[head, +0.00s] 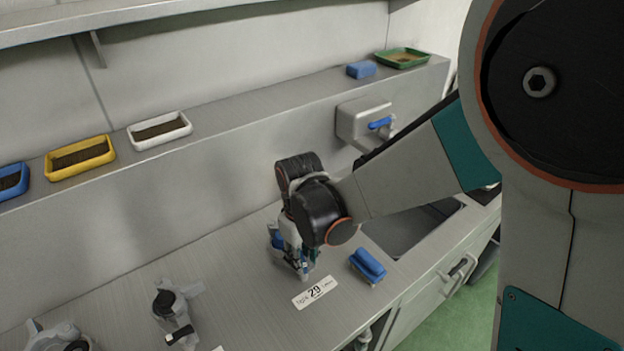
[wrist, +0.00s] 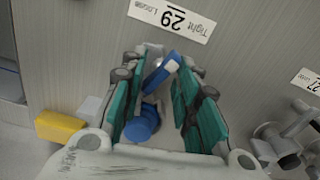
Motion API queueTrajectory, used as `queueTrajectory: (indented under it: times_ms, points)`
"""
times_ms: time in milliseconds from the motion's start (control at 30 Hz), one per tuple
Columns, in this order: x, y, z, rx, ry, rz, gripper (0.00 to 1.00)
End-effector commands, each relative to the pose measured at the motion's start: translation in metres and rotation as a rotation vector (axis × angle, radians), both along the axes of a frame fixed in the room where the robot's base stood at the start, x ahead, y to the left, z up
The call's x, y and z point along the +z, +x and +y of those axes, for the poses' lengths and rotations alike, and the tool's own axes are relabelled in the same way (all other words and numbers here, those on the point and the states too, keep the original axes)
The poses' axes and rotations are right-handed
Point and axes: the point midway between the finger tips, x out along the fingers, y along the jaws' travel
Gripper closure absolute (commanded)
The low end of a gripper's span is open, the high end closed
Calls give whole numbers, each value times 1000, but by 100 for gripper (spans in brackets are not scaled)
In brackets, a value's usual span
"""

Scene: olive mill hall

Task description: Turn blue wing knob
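The blue wing knob (wrist: 161,74) shows in the wrist view as a blue wing with a pale end, on a metal fitting on the counter. A rounded blue part (wrist: 143,124) shows nearer the camera; I cannot tell if it belongs to the same fitting. My gripper (wrist: 160,82) has its two teal-padded fingers apart, one on each side of the knob, with gaps visible. In the head view my gripper (head: 302,268) points down at the counter and hides most of the knob. A label (wrist: 172,18) reading "29", "Tight" and "Loosen" lies beside the fitting.
A fitting with a black handle (head: 172,312) stands left on the counter. A blue brush-like block (head: 368,265) lies right of my gripper, near the sink (head: 415,230). A wall box (head: 362,118) has a blue lever. Planted trays (head: 160,130) line the ledge.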

Motion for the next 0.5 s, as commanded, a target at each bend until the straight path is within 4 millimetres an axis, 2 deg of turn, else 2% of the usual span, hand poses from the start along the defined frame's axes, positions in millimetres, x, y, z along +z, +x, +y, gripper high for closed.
queueTrajectory:
  times_ms: [500]
  points:
    - [1, 0, 0, 561, 0, 0, 72]
